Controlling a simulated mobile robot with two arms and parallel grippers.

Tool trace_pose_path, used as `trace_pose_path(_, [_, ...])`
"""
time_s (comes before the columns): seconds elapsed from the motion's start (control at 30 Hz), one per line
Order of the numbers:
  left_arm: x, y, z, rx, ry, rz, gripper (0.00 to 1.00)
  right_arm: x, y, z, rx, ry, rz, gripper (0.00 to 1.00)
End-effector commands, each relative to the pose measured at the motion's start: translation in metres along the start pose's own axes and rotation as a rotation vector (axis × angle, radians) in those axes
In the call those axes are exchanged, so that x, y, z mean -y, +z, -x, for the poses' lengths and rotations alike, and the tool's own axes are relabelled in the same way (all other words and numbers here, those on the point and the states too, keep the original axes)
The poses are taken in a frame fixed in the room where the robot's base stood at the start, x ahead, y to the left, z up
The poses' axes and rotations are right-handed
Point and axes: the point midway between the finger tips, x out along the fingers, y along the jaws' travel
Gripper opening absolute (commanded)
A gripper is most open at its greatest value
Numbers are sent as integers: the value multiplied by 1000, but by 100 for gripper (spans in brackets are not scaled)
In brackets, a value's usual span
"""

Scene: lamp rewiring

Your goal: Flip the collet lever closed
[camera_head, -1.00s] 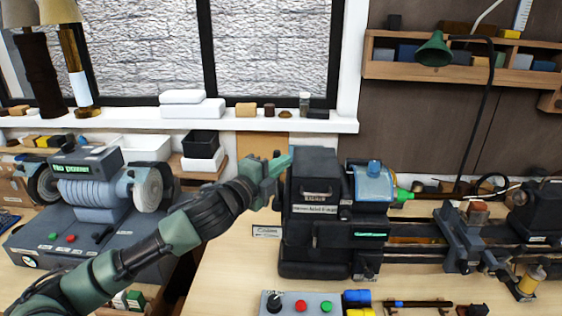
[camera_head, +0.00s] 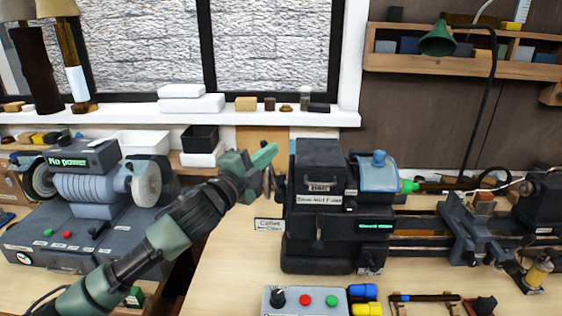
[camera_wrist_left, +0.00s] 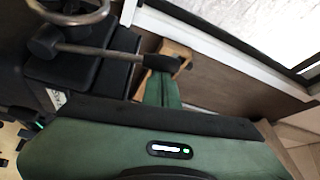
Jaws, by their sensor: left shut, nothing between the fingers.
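The collet lever shows in the left wrist view as a metal rod with a black handle (camera_wrist_left: 160,63), running from a round hub at the left end of the dark lathe headstock (camera_head: 318,190). My left gripper (camera_head: 266,160) is at the left end of the headstock, near its upper part. Its green fingers (camera_wrist_left: 163,92) are shut with nothing between them, right by the lever handle in the wrist view. I cannot tell whether they touch it. In the head view the lever is mostly hidden by the gripper. My right gripper is out of view.
A "Collet" label (camera_head: 269,224) stands left of the headstock. A button box (camera_head: 304,301) is in front. The window sill (camera_head: 240,119) runs behind. The bench front left of the lathe is clear.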

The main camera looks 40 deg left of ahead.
Motion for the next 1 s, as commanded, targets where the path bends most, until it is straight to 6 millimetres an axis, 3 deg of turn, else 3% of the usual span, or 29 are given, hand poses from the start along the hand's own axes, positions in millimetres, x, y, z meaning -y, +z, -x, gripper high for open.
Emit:
trace_pose_path(0.03, [-8,7,4,2,-21,39,0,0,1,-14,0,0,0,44])
trace_pose_path(0.1, [-8,14,8,3,-51,90,0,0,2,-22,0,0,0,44])
trace_pose_path(0.4, [-10,40,23,2,-165,282,0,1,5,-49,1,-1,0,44])
trace_pose_path(1.0, [-13,58,34,3,-246,421,0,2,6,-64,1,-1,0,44])
